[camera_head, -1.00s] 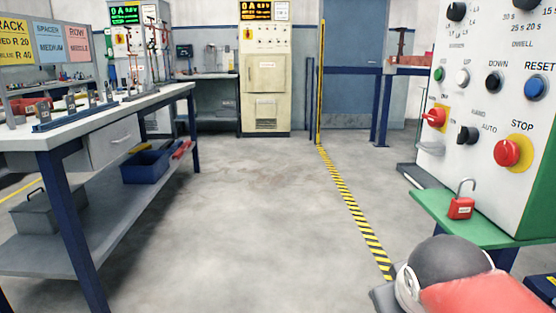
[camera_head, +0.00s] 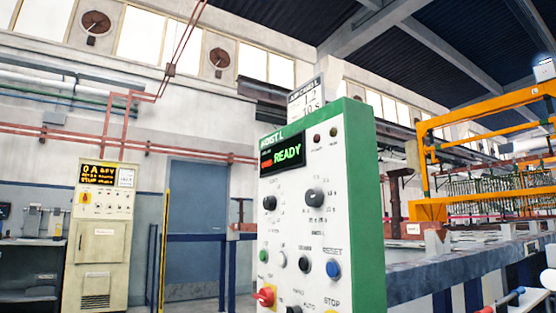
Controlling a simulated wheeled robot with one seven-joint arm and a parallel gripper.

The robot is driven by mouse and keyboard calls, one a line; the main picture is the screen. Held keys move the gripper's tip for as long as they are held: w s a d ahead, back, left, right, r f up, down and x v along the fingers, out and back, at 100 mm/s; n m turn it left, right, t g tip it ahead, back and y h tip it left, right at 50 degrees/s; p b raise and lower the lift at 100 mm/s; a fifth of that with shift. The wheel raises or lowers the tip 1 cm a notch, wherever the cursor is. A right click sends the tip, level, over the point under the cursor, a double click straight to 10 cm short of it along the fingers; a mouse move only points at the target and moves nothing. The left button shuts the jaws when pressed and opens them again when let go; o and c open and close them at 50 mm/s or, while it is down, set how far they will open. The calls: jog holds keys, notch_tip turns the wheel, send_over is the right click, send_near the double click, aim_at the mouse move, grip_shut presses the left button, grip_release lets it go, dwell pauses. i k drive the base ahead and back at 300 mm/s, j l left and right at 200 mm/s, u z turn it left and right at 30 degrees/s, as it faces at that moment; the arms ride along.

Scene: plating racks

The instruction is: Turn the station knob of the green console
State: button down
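The green console (camera_head: 365,200) stands right of centre, with a white front panel and a green side. Its display (camera_head: 282,152) reads READY in green, with a small red part. Two black rotary knobs sit below the display: a left knob (camera_head: 269,203) and a right knob (camera_head: 315,197). Their scale marks are too small to read here, so I cannot tell their settings. My gripper is not in view.
Lower on the panel are a green button, a white button, a black DOWN knob (camera_head: 304,264), a blue RESET button (camera_head: 333,269) and a red switch (camera_head: 264,296). A cream cabinet (camera_head: 98,240) stands left. An orange frame (camera_head: 485,112) rises behind at right.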

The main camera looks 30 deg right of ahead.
aim_at(269, 203)
jog(key=z, duration=0.65)
jog(key=i+j+z, duration=0.1)
jog(key=j+z, duration=0.2)
